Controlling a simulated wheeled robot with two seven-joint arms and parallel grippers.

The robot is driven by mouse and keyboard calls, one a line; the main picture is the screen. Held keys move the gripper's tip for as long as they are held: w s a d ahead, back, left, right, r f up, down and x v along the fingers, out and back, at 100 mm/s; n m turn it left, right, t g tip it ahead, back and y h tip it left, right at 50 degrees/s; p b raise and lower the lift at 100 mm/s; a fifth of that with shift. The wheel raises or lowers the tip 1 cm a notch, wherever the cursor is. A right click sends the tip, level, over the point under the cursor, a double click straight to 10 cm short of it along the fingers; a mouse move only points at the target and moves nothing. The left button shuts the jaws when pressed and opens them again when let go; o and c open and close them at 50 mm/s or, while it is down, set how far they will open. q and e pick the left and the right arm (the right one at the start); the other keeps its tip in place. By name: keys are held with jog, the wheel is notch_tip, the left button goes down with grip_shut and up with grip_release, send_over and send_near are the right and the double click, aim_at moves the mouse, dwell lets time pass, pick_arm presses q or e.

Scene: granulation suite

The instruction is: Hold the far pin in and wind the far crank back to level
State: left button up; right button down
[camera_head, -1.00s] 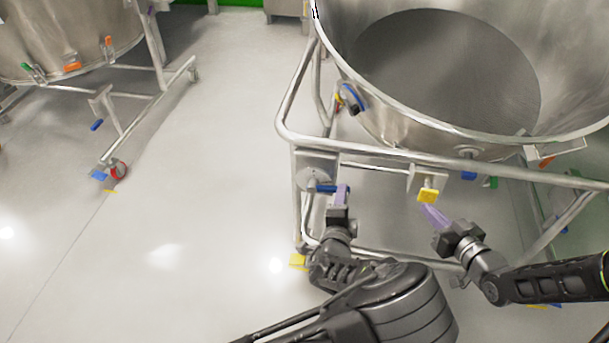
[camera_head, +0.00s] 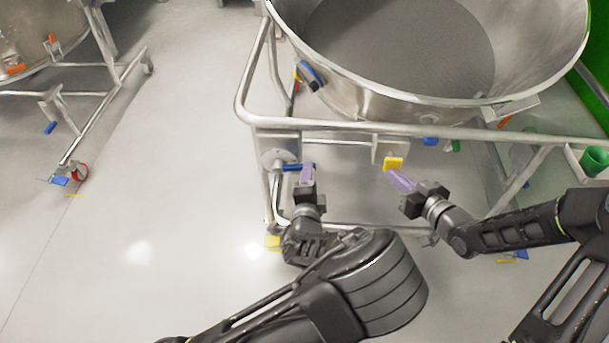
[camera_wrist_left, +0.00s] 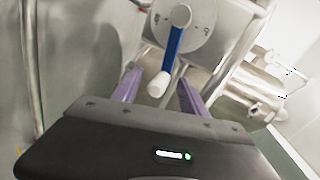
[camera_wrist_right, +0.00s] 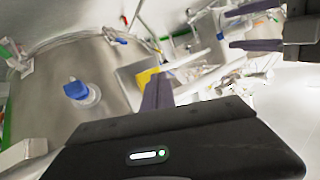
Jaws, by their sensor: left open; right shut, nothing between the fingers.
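The crank is a blue handle (camera_head: 292,167) with a pale end, mounted on a grey disc (camera_head: 272,156) at the frame's near corner. My left gripper (camera_head: 308,173) is at its free end. In the left wrist view the blue handle (camera_wrist_left: 174,45) reaches down between the open purple fingers (camera_wrist_left: 162,80), apart from both. A yellow block (camera_head: 394,162), seemingly the pin's head, sits right of the crank on the same frame. My right gripper (camera_head: 390,174) is shut and empty, its tips at the block. The yellow block (camera_wrist_right: 147,76) shows beside the fingers; I cannot tell whether they touch.
A large steel bowl (camera_head: 400,100) sits in the tubular frame (camera_head: 350,127) behind the grippers. A second wheeled vessel (camera_head: 25,30) stands at far left. A green cup (camera_head: 593,161) is at the right edge. The floor (camera_head: 150,180) on the left is clear.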

jog(key=shift+w, duration=1.4)
pick_arm(q)
grip_shut()
pick_arm(e)
jog(key=shift+r, duration=0.1)
